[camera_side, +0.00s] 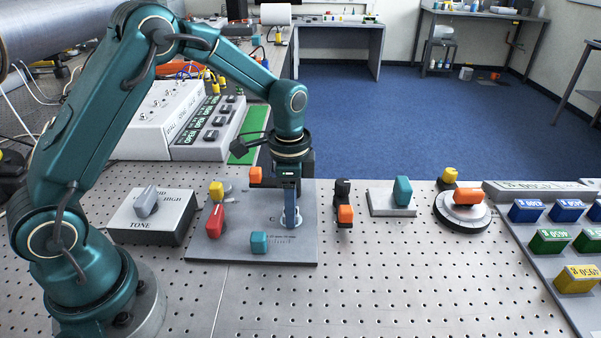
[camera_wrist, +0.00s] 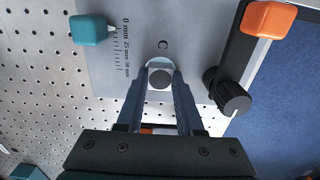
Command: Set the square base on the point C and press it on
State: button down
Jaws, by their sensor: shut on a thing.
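My gripper (camera_side: 291,212) points straight down over the grey metal plate (camera_side: 225,245), with its fingertips low at the plate's right half. In the wrist view the fingers are shut on a small grey piece with a round top (camera_wrist: 160,79). Its lower part is hidden, so I cannot tell whether its base is square or touches the plate.
On the plate are a teal block (camera_side: 259,243), a red handle (camera_side: 215,221) and a yellow knob (camera_side: 216,190). Right of the plate stand a black part with an orange block (camera_side: 345,214), a teal block on a grey base (camera_side: 402,191) and a round dial (camera_side: 462,212).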

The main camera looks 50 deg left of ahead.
jog(key=shift+c, duration=2.3)
grip_release()
jog(key=shift+r, duration=0.1)
jog(key=shift+r, duration=2.65)
jog(key=s+r+n+t, duration=0.1)
jog(key=s+r+t, duration=0.15)
jog(key=r, duration=0.35)
jog(key=s+r+n+t, duration=0.1)
jog(key=s+r+t, duration=0.1)
jog(key=s+r, duration=0.3)
jog(key=s+f+n+t, duration=0.1)
jog(key=s+f+n, duration=0.1)
jog(key=s+n, duration=0.5)
jog(key=shift+s+d, duration=0.4)
jog(key=shift+s, duration=0.55)
